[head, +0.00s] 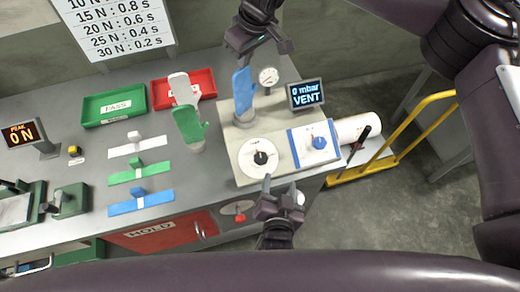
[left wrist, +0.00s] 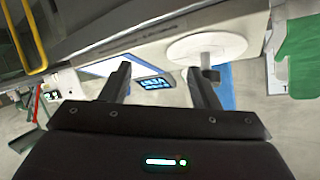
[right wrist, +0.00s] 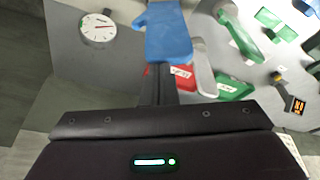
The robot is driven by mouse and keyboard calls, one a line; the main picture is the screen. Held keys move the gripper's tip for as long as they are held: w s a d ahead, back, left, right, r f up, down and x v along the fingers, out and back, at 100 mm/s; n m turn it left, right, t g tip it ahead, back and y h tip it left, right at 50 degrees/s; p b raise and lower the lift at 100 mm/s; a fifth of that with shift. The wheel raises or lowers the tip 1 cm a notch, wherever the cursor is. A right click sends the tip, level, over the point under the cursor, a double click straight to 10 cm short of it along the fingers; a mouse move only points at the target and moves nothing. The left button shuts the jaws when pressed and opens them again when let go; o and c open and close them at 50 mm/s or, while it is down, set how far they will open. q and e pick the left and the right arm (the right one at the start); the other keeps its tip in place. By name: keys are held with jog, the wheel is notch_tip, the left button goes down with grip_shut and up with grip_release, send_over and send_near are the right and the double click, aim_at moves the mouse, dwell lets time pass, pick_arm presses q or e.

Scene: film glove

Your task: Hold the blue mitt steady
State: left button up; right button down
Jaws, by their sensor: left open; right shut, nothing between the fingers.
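The blue mitt (head: 243,82) stands upright, fingers up, on a post on the cream test unit (head: 240,136). My right gripper (head: 240,60) is just above the mitt's tip in the head view, shut and empty. In the right wrist view, the mitt (right wrist: 166,34) appears just beyond the shut fingers (right wrist: 157,85); whether they touch cannot be told. My left gripper (head: 280,188) is open and empty near the unit's front edge, by the white dial (head: 260,157). In the left wrist view, the dial (left wrist: 190,48) lies beyond the open fingers (left wrist: 160,85).
A gauge (head: 268,76), a display reading 0 mbar VENT (head: 306,94) and a blue-knob panel (head: 318,143) surround the mitt. A green mitt (head: 189,124) stands left. Green (head: 113,106) and red (head: 205,82) trays lie behind. A yellow rail (head: 400,140) stands right.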

aim_at(261, 160)
pick_arm(q)
jog(key=s+a+r+n+t+y, duration=0.2)
jog(key=a+r+n+t+y, duration=0.1)
jog(key=a+n+t, duration=0.15)
jog(key=shift+n+g, duration=0.25)
jog(key=shift+n, duration=0.1)
jog(key=w, duration=1.1)
jog(key=shift+a+f, duration=0.15)
jog(key=shift+f, duration=0.05)
jog(key=shift+c, duration=0.2)
jog(key=c, duration=0.9)
